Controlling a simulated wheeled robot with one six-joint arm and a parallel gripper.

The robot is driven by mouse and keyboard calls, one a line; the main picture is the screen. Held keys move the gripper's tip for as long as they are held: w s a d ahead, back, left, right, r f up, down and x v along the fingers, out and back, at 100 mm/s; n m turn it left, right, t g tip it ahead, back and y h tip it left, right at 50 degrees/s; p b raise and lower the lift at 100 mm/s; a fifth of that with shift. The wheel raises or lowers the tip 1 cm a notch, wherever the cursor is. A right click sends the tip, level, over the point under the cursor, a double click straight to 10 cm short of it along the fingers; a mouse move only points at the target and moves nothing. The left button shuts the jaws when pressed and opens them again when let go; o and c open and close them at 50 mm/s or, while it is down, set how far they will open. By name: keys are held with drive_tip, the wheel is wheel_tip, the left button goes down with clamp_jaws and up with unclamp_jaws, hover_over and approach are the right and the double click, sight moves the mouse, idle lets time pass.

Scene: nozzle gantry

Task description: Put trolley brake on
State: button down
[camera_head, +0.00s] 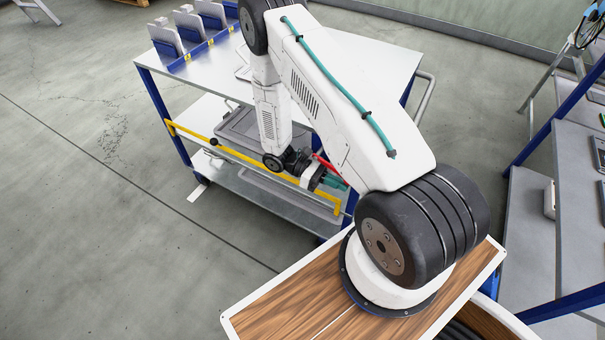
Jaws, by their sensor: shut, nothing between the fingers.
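The trolley (345,80) has a pale top, blue legs and lower shelves. A yellow bar (240,160) with a black knob (214,141) runs along its near side, sloping down to the right. A thin red part (326,164) shows beside my wrist; I cannot tell whether it is the brake lever. My gripper (338,184) is low at the trolley's near right side, close to the yellow bar's right end. It is shut and empty. My arm's large white link partly hides it, and whether it touches anything cannot be told. Most of the trolley's wheels are hidden.
Blue-and-grey holders (190,35) stand at the back left of the trolley top. A grey case (250,125) lies on the shelf below. A blue-framed shelf rack (535,205) stands at right. Open concrete floor (80,200) lies to the left.

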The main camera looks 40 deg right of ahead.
idle(0.7)
drive_tip(key=w+a+f, duration=0.3)
drive_tip(key=w+a, duration=0.2)
drive_tip(key=w, duration=0.4)
drive_tip(key=w+a+f, duration=0.3)
drive_tip(key=w+a, duration=0.2)
drive_tip(key=w, duration=0.3)
drive_tip(key=shift+w, duration=0.35)
drive_tip(key=shift+f, duration=0.1)
